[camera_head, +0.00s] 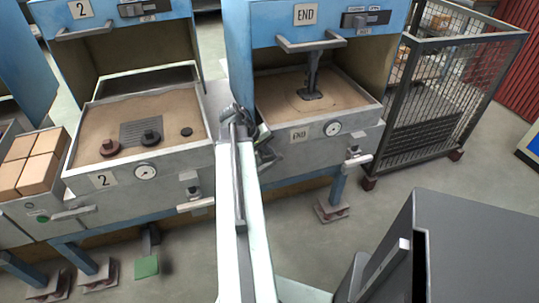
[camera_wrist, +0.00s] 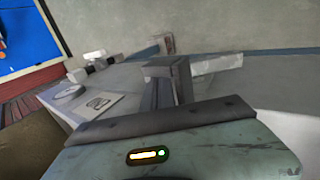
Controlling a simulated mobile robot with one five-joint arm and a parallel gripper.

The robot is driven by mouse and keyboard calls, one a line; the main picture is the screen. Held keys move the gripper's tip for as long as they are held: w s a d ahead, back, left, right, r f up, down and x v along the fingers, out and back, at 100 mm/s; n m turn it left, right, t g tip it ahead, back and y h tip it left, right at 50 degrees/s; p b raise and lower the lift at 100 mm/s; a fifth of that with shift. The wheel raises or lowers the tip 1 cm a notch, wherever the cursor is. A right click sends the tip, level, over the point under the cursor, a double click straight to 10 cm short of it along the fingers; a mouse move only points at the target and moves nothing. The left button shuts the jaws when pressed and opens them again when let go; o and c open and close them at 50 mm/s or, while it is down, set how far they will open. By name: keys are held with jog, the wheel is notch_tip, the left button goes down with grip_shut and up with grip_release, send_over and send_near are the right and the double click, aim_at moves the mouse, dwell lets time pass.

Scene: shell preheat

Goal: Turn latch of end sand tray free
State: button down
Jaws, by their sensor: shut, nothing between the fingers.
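The end sand tray (camera_head: 290,151) is a grey tray of sand with an END label (camera_head: 299,135) and a round gauge (camera_head: 333,128) on its front. Its latch (camera_head: 355,158), a pale handle with a dark block above, sits at the right of the tray front. In the wrist view the latch (camera_wrist: 92,62) is small, at upper left beyond the gauge (camera_wrist: 71,92). My gripper (camera_head: 266,147) is near the tray's left front corner, apart from the latch. In the wrist view my gripper (camera_wrist: 167,68) is shut and empty. Part of it is hidden behind my arm in the head view.
A dark pattern on a post (camera_head: 312,85) stands in the end tray's sand. Tray 2 (camera_head: 130,172) lies to the left, with its own latch (camera_head: 194,197). A wire cage (camera_head: 435,105) stands at the right. Open floor (camera_head: 390,195) lies in front of the cage.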

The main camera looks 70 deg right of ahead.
jog(key=shift+s+d+r+p, duration=0.1)
jog(key=shift+s+d+p, duration=0.05)
jog(key=shift+p, duration=0.25)
jog(key=shift+s+d+t+y, duration=0.15)
jog(key=shift+s+t+y, duration=0.05)
jog(key=shift+t+y, duration=0.25)
jog(key=shift+s+d+f, duration=0.15)
jog(key=shift+s+f, duration=0.05)
jog(key=shift+f, duration=0.25)
